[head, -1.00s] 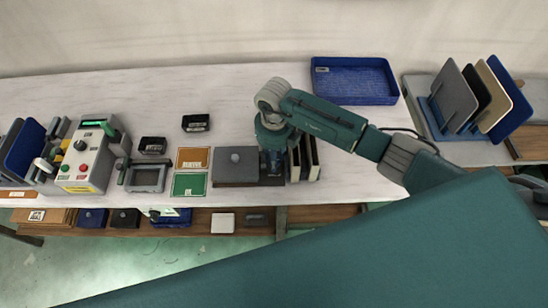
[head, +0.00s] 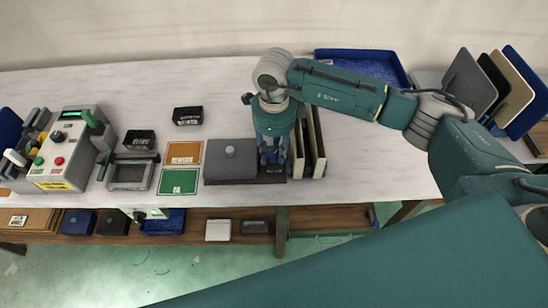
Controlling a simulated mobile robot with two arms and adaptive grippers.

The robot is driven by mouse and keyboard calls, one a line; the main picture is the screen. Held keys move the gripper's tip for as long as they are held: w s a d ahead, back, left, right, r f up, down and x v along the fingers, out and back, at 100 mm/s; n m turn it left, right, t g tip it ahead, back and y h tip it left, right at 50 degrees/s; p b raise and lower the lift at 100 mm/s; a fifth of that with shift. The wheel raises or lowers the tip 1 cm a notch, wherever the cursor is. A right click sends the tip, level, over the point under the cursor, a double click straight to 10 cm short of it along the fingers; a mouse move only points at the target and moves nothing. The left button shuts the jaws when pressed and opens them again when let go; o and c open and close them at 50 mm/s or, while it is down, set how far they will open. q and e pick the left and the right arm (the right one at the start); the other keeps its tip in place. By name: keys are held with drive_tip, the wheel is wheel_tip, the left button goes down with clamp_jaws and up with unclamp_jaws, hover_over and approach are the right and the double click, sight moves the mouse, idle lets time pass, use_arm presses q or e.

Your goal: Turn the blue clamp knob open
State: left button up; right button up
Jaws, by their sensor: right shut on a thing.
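My right gripper (head: 272,155) points straight down at the right end of a dark fixture base (head: 230,181), beside its grey plate with a round grey knob (head: 230,150). Its fingers are shut on the blue clamp knob, which the fingers and wrist hide almost wholly. I cannot tell how far the knob is turned. My left gripper is not in view.
Dark upright panels (head: 316,150) stand close to the right of the gripper. An orange card (head: 184,153) and a green card (head: 178,181) lie left of the fixture. A blue tray (head: 390,62) is behind my right arm. The tabletop right of the panels is clear.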

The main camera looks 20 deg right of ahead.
drive_tip(key=n+b, duration=0.1)
drive_tip(key=b, duration=0.1)
drive_tip(key=n+b, duration=0.2)
drive_tip(key=shift+w+f, duration=0.1)
drive_tip(key=shift+f, duration=0.15)
drive_tip(key=shift+r+n+b, duration=0.3)
drive_tip(key=shift+n+b, duration=1.1)
drive_tip(key=o, duration=0.9)
drive_tip(key=shift+c, duration=0.2)
